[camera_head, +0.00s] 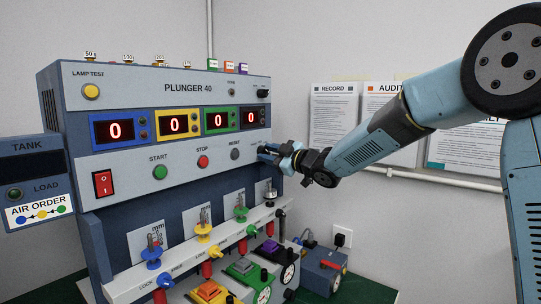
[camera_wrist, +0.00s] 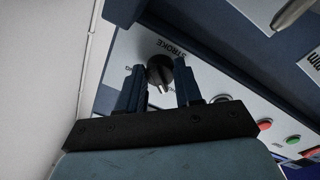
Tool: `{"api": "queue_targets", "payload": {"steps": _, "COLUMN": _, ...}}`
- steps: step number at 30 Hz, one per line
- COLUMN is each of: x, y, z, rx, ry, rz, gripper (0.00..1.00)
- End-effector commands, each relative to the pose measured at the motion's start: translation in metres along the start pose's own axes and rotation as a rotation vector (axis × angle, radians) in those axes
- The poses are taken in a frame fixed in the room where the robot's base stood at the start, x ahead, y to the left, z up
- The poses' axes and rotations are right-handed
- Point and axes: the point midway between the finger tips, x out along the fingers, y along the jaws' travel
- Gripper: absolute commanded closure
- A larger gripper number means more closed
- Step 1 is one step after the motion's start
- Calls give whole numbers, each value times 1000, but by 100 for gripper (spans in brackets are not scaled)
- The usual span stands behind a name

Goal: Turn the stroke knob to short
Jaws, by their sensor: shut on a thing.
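The stroke knob (camera_wrist: 157,70) is a round black knob with a pale pointer mark. In the wrist view it sits between the two fingers of my gripper (camera_wrist: 160,83), below the upside-down STROKE label (camera_wrist: 172,48). The pointer mark faces down in that picture. The small position labels beside it are partly covered and cannot be read clearly. In the head view my gripper (camera_head: 268,152) is at the right end of the lower panel strip, shut on the knob, which its fingers hide there.
The PLUNGER 40 machine (camera_head: 150,91) has a red rocker switch (camera_head: 103,184), start (camera_head: 160,172), stop (camera_head: 203,162) and reset (camera_head: 235,153) buttons left of my gripper. A shelf with plunger fixtures (camera_head: 205,233) juts out below. A wall pipe (camera_head: 420,175) runs behind my arm.

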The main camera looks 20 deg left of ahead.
Motion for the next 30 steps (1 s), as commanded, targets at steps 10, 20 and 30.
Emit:
{"api": "queue_targets", "payload": {"steps": 10, "x": 2, "y": -2, "z": -4, "rx": -5, "ry": 8, "rz": -3, "gripper": 96}}
{"api": "queue_targets", "payload": {"steps": 20, "x": 1, "y": -1, "z": -2, "rx": -4, "ry": 4, "rz": -2, "gripper": 40}}
{"api": "queue_targets", "payload": {"steps": 30, "x": -6, "y": 0, "z": -1, "rx": -5, "ry": 1, "rz": 0, "gripper": 40}}
